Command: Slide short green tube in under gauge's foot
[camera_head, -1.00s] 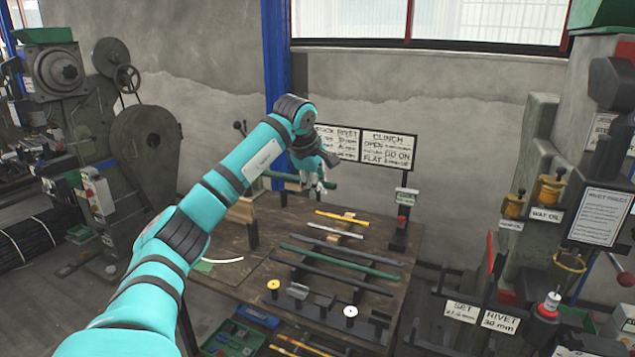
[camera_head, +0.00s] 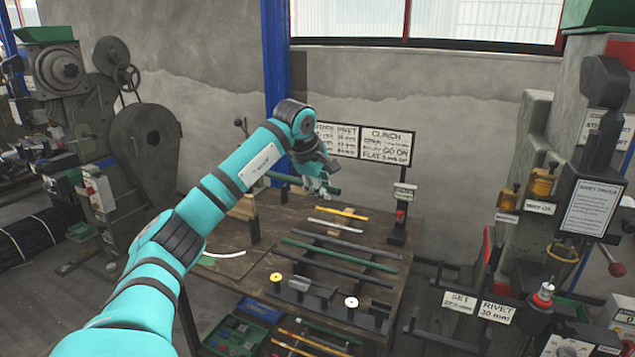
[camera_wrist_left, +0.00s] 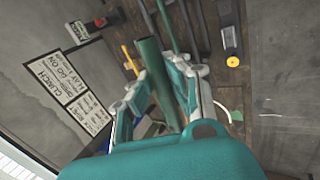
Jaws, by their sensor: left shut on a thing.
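My left gripper (camera_head: 318,184) is shut on a short green tube (camera_head: 284,178) and holds it above the back of the table. In the left wrist view the tube (camera_wrist_left: 149,58) runs lengthwise between the fingers and sticks out beyond them. A dark stand with a small label and a red part, probably the gauge (camera_head: 399,214), is at the table's back right, to the right of the tube and apart from it. It also shows in the left wrist view (camera_wrist_left: 230,36). The gap under its foot is too small to make out. My right gripper is not in view.
A longer green tube (camera_head: 340,255) lies with dark bars, a pale bar and a yellow bar (camera_head: 342,213) on supports on the wooden table (camera_head: 225,264). Signboards (camera_head: 386,147) stand behind. Small blocks and round pieces (camera_head: 351,302) are along the front. Presses flank the table.

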